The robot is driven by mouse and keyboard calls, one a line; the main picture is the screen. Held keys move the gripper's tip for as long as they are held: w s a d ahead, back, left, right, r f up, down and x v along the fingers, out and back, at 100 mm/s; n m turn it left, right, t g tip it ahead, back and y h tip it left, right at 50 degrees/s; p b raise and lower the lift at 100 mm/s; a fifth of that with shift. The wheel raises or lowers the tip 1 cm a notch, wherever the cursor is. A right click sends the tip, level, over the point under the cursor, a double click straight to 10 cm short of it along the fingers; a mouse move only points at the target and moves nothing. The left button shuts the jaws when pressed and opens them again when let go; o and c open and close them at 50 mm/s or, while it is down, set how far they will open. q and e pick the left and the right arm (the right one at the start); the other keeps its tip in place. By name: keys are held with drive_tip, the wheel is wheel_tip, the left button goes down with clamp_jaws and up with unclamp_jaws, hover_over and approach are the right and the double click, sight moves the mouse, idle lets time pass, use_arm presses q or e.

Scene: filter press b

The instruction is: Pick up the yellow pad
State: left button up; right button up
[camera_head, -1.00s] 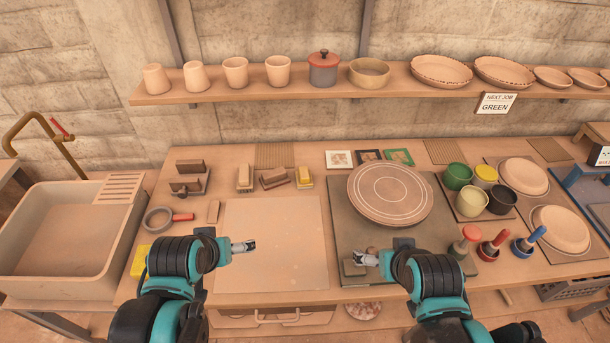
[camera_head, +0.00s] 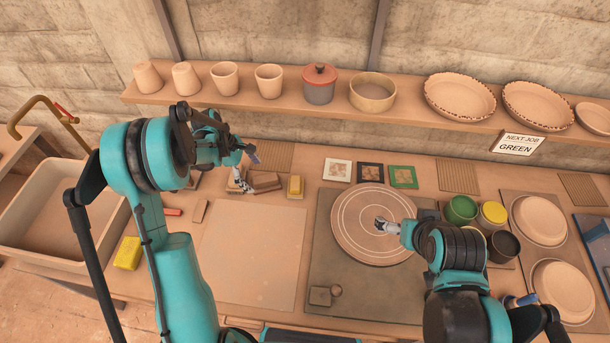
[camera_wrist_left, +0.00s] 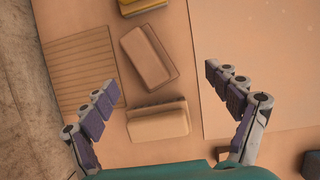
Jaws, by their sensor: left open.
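In the head view, a small yellow pad-like block (camera_head: 295,186) lies behind the pale board, right of a brown block (camera_head: 264,182). The same yellow block shows at the top edge of the left wrist view (camera_wrist_left: 140,5), partly cut off. A larger yellow block (camera_head: 128,253) lies at the table's front left. I cannot tell which is the task's pad. My left gripper (camera_head: 247,170) is open and empty, above the row of blocks. In its wrist view, the brown block (camera_wrist_left: 148,57) and a tan block (camera_wrist_left: 158,122) lie between the fingers. My right gripper (camera_head: 381,224) is over the round disc.
The pale board (camera_head: 250,260) is bare. A ribbed mat (camera_wrist_left: 82,70) lies beside the blocks, against the wall side. The shelf (camera_head: 220,100) with cups and bowls runs above the table's back. Framed tiles (camera_head: 370,172) lie right of the blocks. A sink (camera_head: 70,210) stands left.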

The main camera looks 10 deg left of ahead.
sight(294, 182)
use_arm(q)
drive_tip(key=shift+w+f, duration=0.3)
drive_tip(key=shift+f, duration=0.2)
drive_tip(key=shift+w+d+f+n, duration=0.1)
drive_tip(key=shift+d+f+n, duration=0.1)
drive_tip(key=shift+n, duration=0.1)
drive_tip(key=d, duration=1)
drive_tip(key=shift+w+d, duration=0.35)
drive_tip(key=shift+w, duration=0.05)
drive_tip(key=x, duration=0.2)
drive_tip(key=b+x, duration=0.1)
drive_tip(key=x, duration=0.2)
drive_tip(key=shift+d, duration=0.45)
drive_tip(key=shift+r, duration=0.15)
drive_tip(key=c, duration=1.3)
